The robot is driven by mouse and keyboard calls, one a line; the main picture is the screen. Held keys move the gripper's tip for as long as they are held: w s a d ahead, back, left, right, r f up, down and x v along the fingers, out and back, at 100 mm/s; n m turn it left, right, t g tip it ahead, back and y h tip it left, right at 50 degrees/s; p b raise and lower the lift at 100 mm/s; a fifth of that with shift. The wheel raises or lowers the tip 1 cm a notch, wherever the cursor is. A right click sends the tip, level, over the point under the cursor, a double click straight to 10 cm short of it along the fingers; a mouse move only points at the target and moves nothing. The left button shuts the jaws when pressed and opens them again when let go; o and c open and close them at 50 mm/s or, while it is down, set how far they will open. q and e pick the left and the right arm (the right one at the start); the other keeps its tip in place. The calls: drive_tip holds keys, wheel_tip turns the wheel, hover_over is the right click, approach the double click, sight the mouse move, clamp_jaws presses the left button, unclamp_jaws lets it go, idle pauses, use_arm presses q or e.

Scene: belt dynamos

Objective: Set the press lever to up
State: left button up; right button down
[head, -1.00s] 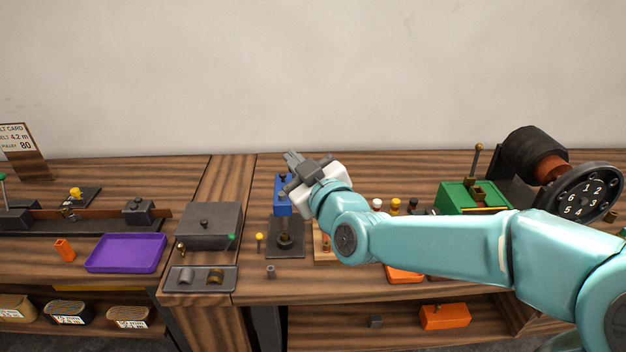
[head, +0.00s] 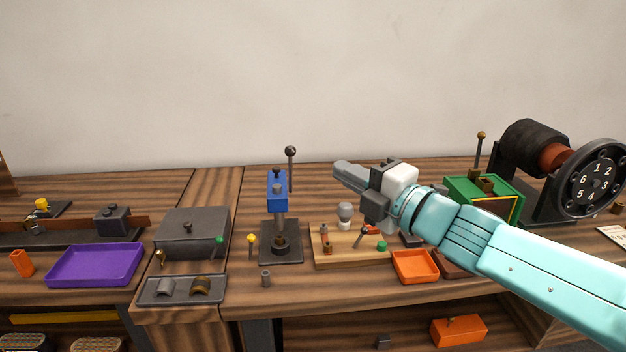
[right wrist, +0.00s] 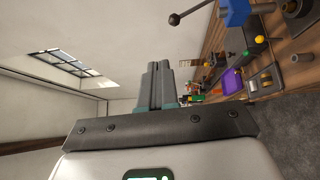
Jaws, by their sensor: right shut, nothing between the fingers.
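The press (head: 277,190) has a blue head on a dark post and base, and stands on the bench left of the picture's middle. Its lever (head: 291,168) is a dark rod with a black ball on top, and it points straight up. In the right wrist view the lever (right wrist: 190,15) sticks out from the blue press head (right wrist: 234,13). My right gripper (head: 342,172) is shut and empty, to the right of the lever and apart from it. Its closed fingers (right wrist: 160,88) show in the right wrist view with nothing between them. My left gripper is not in view.
A wooden board (head: 345,258) with a bulb and small switch stands right of the press. An orange tray (head: 415,266), a green box (head: 470,190) and a numbered wheel (head: 590,180) are farther right. A grey box (head: 192,232) and purple tray (head: 95,265) are left.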

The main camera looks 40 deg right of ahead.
wheel_tip(320, 180, down, 2)
drive_tip(key=d+b, duration=0.1)
drive_tip(key=b, duration=0.1)
approach(294, 151)
drive_tip(key=shift+h, duration=0.3)
drive_tip(key=w, duration=0.7)
drive_tip(key=shift+a, duration=0.25)
use_arm(q)
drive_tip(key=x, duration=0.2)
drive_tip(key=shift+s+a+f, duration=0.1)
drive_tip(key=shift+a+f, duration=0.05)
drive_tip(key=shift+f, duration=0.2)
drive_tip(key=shift+p, duration=0.3)
use_arm(e)
drive_tip(key=shift+r+p, duration=0.25)
drive_tip(key=shift+p, duration=0.05)
use_arm(q)
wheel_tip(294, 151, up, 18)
drive_tip(key=p, duration=1.7)
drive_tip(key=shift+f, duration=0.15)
use_arm(e)
drive_tip(key=w+g, duration=0.1)
drive_tip(key=w+d+r+m+g, duration=0.2)
drive_tip(key=w, duration=0.1)
drive_tip(key=shift+d+r, duration=0.15)
drive_tip(key=shift+d, duration=0.1)
